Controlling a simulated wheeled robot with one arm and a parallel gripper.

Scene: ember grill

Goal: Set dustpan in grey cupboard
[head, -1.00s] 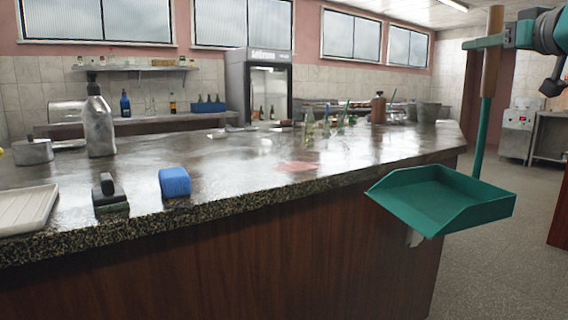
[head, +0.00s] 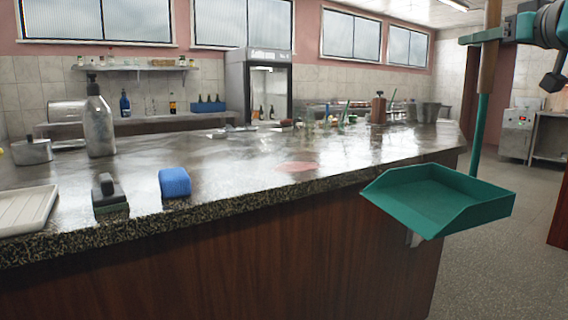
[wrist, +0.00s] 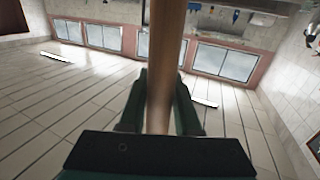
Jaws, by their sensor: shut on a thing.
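The dustpan (head: 440,200) is a green tray on a long upright handle, green below and wooden above. It hangs in the air at the right of the head view, in front of the counter's right end. My gripper (head: 486,38) is shut on the wooden part of the handle near the top right. The wrist view shows the wooden handle (wrist: 165,70) between the two green fingers of my gripper (wrist: 160,110). I cannot make out a grey cupboard for certain.
A dark stone counter (head: 240,190) fills the left and middle. On it are a blue sponge (head: 174,182), a scrubbing brush (head: 109,194), a white tray (head: 28,208) and a metal pump bottle (head: 98,120). Open floor (head: 495,240) lies at the right.

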